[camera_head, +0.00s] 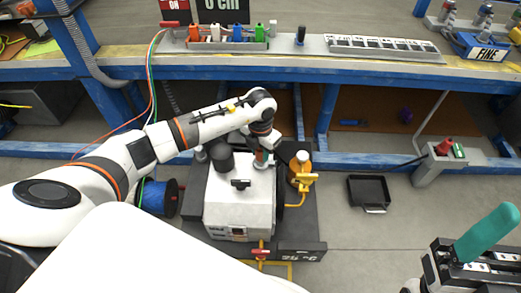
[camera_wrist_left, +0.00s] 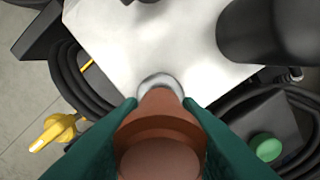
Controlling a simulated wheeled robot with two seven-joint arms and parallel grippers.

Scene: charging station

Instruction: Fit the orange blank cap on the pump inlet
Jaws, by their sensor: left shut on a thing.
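The pump (camera_head: 238,208) is a pale box on a dark base in the head view; its pale top (camera_wrist_left: 140,40) fills the upper wrist view. My left gripper (camera_head: 262,160) is over the pump's far right part. In the wrist view, its green fingers (camera_wrist_left: 160,135) are shut on the orange-brown cap (camera_wrist_left: 160,162). A round metal rim (camera_wrist_left: 160,82), seemingly the inlet, shows just past the cap's narrow end. The cap hides part of this rim, so I cannot tell whether they touch. My right gripper (camera_head: 487,235) is partly in view at bottom right; its opening is unclear.
A dark cylinder (camera_head: 222,160) stands on the pump beside my left gripper. A black tray (camera_head: 370,192) lies on the floor farther right. The blue-framed bench (camera_head: 300,70) runs behind.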

